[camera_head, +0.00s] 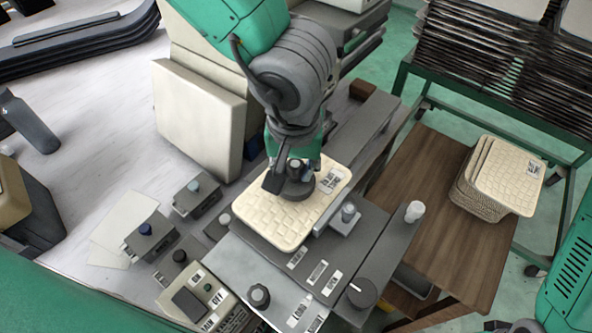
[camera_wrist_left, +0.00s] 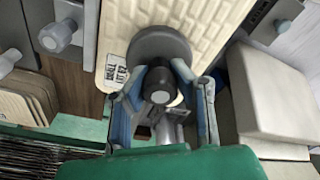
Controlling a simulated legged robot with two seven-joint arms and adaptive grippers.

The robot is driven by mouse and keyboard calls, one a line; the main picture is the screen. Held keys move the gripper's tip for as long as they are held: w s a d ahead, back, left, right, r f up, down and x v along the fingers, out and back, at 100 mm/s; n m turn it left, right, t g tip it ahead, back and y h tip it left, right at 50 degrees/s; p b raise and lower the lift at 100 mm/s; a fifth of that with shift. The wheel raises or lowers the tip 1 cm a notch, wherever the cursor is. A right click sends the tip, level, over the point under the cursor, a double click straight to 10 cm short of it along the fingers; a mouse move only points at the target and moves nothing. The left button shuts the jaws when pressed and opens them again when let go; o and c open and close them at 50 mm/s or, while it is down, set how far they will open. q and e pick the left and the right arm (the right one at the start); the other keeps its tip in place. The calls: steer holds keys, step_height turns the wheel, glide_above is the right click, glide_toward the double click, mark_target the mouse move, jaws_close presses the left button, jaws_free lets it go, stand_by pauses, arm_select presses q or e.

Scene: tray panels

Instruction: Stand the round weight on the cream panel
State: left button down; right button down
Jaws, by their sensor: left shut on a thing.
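The round weight (camera_head: 293,189) is a dark grey disc with a knob on top. It is at the upper middle of the cream panel (camera_head: 280,217), and whether it touches the panel I cannot tell. The panel has a woven pattern and a white label, and lies on a grey plate. My left gripper (camera_head: 290,172) is over the weight, shut on its knob. In the left wrist view the disc of the weight (camera_wrist_left: 160,46) is in front of the panel (camera_wrist_left: 205,22), with the knob between the fingers (camera_wrist_left: 165,88). My right gripper is not clearly in view.
A stack of cream panels (camera_head: 505,175) sits on the brown wooden table (camera_head: 425,215) at right. A white-capped post (camera_head: 414,211) and a small clamp (camera_head: 347,213) stand right of the panel. Knobs and a control box (camera_head: 195,300) are in front. A dark rack (camera_head: 500,60) is behind.

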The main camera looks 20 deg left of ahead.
arm_select(q)
steer(key=shift+d+f, duration=0.1)
steer(key=shift+f, duration=0.3)
steer(key=shift+w, duration=0.1)
steer(key=c, duration=1.4)
jaws_free()
steer(key=shift+a, duration=0.25)
